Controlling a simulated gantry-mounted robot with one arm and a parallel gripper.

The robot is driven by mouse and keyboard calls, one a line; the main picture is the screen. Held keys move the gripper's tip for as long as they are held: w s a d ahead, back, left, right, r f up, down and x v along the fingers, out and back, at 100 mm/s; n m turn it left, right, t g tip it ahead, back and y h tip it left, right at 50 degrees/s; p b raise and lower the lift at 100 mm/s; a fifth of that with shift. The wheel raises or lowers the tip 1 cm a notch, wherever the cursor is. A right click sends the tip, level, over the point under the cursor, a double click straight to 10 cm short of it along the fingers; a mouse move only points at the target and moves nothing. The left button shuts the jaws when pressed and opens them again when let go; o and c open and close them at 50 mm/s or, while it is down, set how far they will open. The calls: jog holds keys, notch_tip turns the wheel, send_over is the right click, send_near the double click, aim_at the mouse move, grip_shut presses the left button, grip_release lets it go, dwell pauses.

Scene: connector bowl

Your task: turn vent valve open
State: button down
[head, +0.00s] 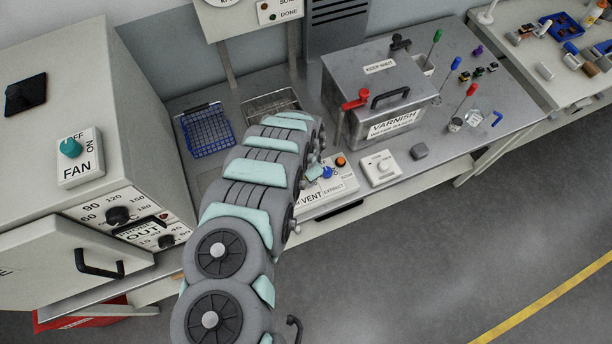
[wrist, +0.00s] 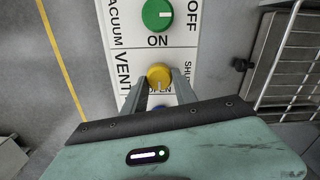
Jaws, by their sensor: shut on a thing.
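The yellow vent valve knob (wrist: 159,74) sits on the white control panel beside the word VENT in the wrist view. My gripper (wrist: 160,80) has one finger on each side of this knob and is shut on it. A SHUT label, partly covered, is to the knob's right. In the head view my arm hides the yellow knob and most of my gripper; the panel (head: 326,192) with VENT and EXTRACT lettering shows at the arm's right.
A green vacuum knob (wrist: 157,15) is above the yellow one; a blue knob (wrist: 158,107) is below, partly hidden by my gripper. A wire rack (wrist: 288,60) is at the right. In the head view, the varnish box (head: 385,95) and a white dial unit (head: 380,168) stand nearby.

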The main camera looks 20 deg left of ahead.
jog(key=c, duration=1)
grip_release()
notch_tip(320, 180, up, 11)
jog(key=shift+f, duration=0.1)
